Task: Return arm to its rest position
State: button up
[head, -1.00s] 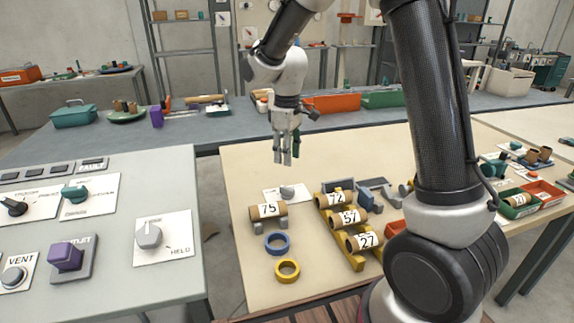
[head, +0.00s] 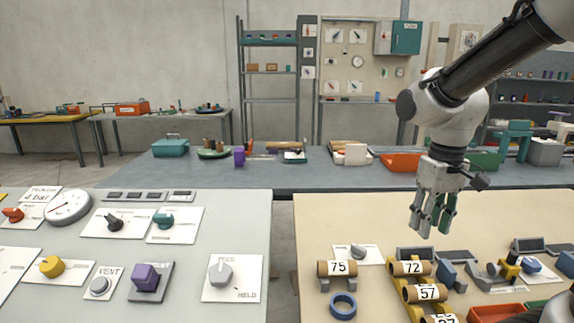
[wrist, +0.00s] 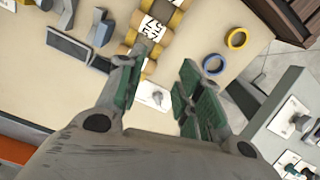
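My gripper (head: 433,222) hangs on my arm at the right of the head view, fingers pointing down, above the beige table. It is empty. In the wrist view its two green-padded fingers (wrist: 160,85) stand apart with a clear gap between them, so it is open. Below it in the head view are cardboard tubes: the tube marked 75 (head: 337,268) on a grey cradle, and the tubes marked 72 (head: 411,268) and 57 (head: 428,292) on a yellow rack. The fingers touch none of them.
A blue ring (head: 343,306) lies in front of tube 75. A grey control panel with a purple knob (head: 146,278) and a grey knob (head: 220,271) stands left, across a gap. A long bench behind holds a teal box (head: 170,146) and an orange bin (head: 402,162).

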jog(key=s+d+r+m+t, duration=0.2)
jog(key=s+d+r+t, duration=0.2)
jog(key=s, duration=0.6)
notch_tip(320, 180, up, 2)
jog(key=shift+s+d+r+m, duration=0.25)
jog(key=shift+d+m, duration=0.15)
jog(key=shift+d, duration=0.65)
